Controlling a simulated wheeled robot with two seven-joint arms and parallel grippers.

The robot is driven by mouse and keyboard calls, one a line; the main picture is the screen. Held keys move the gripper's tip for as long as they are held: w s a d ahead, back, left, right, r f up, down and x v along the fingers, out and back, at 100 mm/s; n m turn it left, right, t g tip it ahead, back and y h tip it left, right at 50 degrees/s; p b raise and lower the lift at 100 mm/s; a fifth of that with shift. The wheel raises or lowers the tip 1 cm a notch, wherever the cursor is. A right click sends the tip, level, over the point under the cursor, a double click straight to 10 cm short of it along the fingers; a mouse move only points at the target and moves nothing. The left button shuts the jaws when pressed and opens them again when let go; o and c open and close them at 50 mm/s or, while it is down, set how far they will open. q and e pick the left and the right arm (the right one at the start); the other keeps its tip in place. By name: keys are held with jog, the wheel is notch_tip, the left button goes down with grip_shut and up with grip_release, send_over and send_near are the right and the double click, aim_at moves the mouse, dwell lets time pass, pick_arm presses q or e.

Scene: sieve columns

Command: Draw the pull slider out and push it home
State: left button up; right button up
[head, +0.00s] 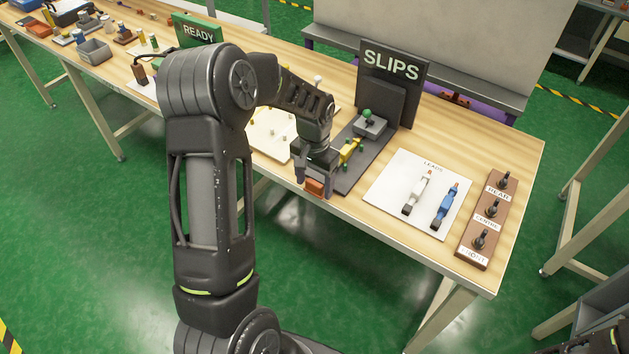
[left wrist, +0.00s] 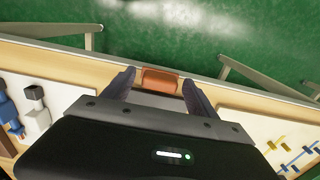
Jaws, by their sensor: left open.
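The pull slider shows as an orange-brown block (head: 314,188) at the front edge of the bench, at the foot of the dark grey SLIPS station. My left gripper (head: 313,184) is over it with the fingers pointing down. In the left wrist view the slider's block (left wrist: 160,80) lies between the two open fingers of the left gripper (left wrist: 158,82), with a small gap visible beside it. I cannot tell whether either finger touches it. The rest of the slider is hidden under my gripper.
Behind the block, a dark base (head: 352,165) carries a yellow part (head: 349,150) and a grey block with a green knob (head: 368,122). A white LEADS board (head: 385,190) and a brown switch strip (head: 467,245) lie to the right. A white board (head: 265,142) lies left.

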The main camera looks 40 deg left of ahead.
pick_arm(q)
jog(key=shift+c, duration=0.2)
grip_shut()
dwell(0.6)
